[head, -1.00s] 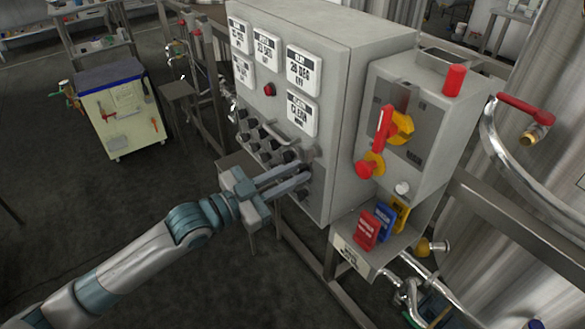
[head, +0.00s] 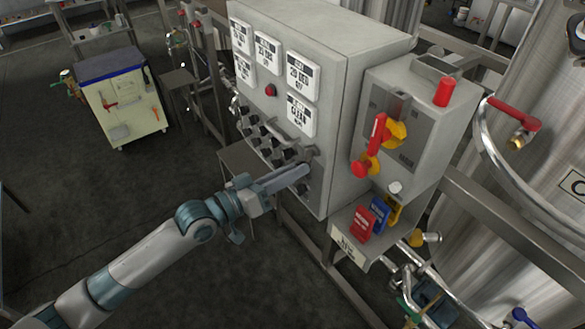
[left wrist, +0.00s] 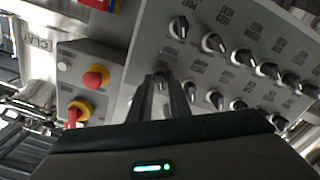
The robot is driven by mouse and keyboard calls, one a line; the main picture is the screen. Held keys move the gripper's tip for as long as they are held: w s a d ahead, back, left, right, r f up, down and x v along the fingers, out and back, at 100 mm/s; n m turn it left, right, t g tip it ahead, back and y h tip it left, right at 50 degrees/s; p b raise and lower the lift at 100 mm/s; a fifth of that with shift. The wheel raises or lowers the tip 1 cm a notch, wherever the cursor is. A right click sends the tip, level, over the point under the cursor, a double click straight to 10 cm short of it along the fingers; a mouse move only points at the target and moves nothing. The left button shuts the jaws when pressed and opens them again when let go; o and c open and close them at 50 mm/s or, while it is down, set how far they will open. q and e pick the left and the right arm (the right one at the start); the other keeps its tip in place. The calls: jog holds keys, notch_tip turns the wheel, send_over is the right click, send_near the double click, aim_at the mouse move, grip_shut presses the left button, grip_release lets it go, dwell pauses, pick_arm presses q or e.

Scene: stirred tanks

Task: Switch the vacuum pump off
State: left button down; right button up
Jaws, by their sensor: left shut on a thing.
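A grey control cabinet (head: 334,130) carries rows of black rotary knobs (head: 262,142) below its display plates. My left gripper (head: 304,170) reaches the lower right of the knob field. In the left wrist view its two fingers (left wrist: 161,82) are closed around one knob (left wrist: 160,76), mostly hidden between the tips. The other knobs (left wrist: 213,43) stand free beside it. The small panel labels are too blurred to read, so I cannot tell which knob is the vacuum pump's. My right gripper is not in view.
A switch box (head: 412,120) with a red and yellow handle adjoins the cabinet's right side. Below it a shelf holds red (head: 361,222) and blue tags (head: 380,213). A steel tank (head: 540,190) stands at right. Floor is open at left, around a white cart (head: 124,105).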

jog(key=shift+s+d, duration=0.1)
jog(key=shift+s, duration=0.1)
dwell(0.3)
pick_arm(q)
jog(key=c, duration=1.9)
grip_release()
jog(key=shift+o, duration=0.2)
jog(key=shift+a, duration=0.1)
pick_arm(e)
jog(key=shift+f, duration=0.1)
